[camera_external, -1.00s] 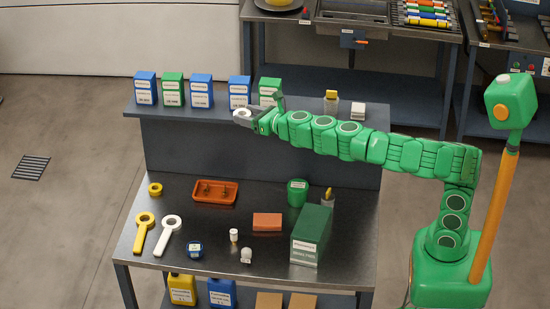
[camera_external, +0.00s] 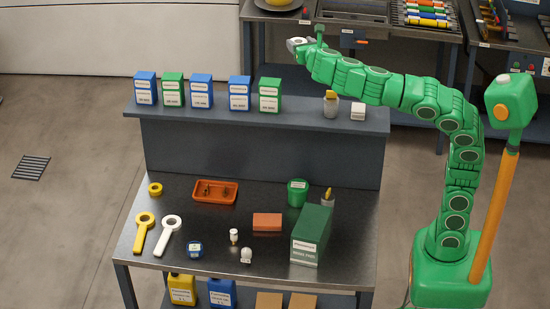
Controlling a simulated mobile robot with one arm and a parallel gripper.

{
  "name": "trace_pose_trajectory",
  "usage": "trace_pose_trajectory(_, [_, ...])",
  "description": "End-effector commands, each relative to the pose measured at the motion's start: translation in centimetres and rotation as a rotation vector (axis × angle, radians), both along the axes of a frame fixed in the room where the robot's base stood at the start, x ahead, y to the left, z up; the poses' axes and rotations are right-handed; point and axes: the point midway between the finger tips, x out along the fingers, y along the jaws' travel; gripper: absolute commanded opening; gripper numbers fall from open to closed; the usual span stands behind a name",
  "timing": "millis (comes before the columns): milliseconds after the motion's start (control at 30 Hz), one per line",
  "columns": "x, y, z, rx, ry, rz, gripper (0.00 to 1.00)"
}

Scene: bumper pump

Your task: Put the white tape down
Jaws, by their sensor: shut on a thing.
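The white tape (camera_external: 299,43) is a small white ring at the tip of my gripper (camera_external: 296,45). My gripper is shut on it and holds it in the air, in the picture above the row of boxes on the raised shelf. The grey jaws are small here, and the exact grip on the tape is hard to make out. The workbench (camera_external: 260,200) below has a dark metal top, with the raised shelf (camera_external: 310,122) along its back.
Blue and green boxes (camera_external: 201,92) line the shelf's left and middle. A jar (camera_external: 331,104) and a white block (camera_external: 358,112) stand at its right. The shelf is clear between the boxes and jar.

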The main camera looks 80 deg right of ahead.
Motion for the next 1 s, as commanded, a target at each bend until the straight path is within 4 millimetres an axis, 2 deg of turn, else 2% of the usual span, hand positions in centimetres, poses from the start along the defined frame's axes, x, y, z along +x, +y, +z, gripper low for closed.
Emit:
trace_pose_trajectory(100, [-1.6,-0.9,1.2,0.001,0.001,-0.05,0.28])
trace_pose_trajectory(200, [-2.4,-1.4,1.7,0.001,0.001,-0.073,0.28])
trace_pose_trajectory(633, [-2.7,-1.5,1.6,-0.001,0.002,-0.084,0.28])
trace_pose_trajectory(767, [-2.7,-1.5,0.3,-0.002,0.003,-0.082,0.28])
trace_pose_trajectory(1000, [-2.8,-1.6,-4.0,-0.002,0.004,-0.083,0.28])
